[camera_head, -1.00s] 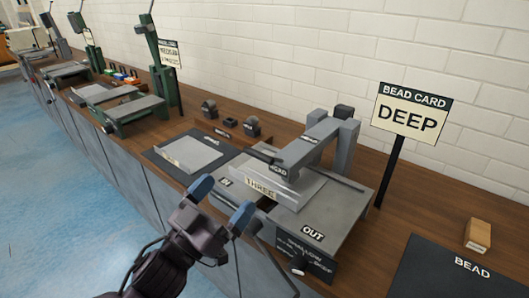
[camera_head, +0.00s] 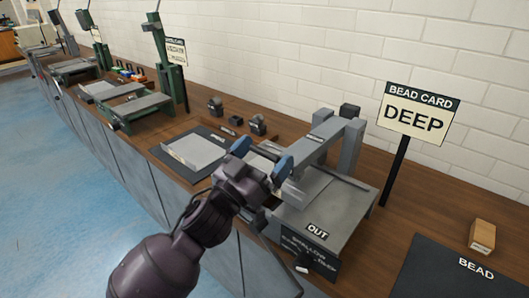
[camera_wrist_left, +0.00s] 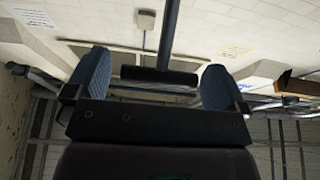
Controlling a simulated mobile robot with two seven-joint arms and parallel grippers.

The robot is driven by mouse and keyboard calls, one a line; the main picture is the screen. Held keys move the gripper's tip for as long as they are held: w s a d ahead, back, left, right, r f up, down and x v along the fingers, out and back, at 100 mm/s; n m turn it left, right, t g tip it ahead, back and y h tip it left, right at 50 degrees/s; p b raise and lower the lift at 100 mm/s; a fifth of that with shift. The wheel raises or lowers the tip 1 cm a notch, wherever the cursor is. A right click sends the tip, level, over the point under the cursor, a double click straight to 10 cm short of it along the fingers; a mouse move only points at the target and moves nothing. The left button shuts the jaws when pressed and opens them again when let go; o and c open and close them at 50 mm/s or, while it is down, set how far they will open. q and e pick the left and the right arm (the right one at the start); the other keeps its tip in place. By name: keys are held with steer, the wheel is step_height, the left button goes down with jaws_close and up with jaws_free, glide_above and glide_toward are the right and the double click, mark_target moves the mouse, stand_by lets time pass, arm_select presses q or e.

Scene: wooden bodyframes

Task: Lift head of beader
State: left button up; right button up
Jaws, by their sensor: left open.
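The beader is a grey machine with a post (camera_head: 351,145), an overhead arm (camera_head: 318,148) and a flat bed (camera_head: 330,200) marked OUT. Its head is mostly hidden behind my left gripper; a grey edge (camera_head: 291,191) shows at the right. My left gripper (camera_head: 262,156) is open, its blue fingers over the head area. In the left wrist view a dark horizontal bar (camera_wrist_left: 160,77) on an upright rod lies between the open fingers (camera_wrist_left: 156,62); I cannot tell if they touch it. My right gripper is not in view.
A BEAD CARD DEEP sign (camera_head: 418,115) stands right of the beader. A small wooden block (camera_head: 482,235) and a dark BEAD mat (camera_head: 455,272) are at the right. A grey plate (camera_head: 196,150) lies left of my gripper. Green machines (camera_head: 140,108) stand farther left.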

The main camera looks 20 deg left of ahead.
arm_select(q)
steer(key=shift+w+r, duration=0.1)
steer(key=shift+w, duration=0.15)
steer(key=shift+c, duration=0.3)
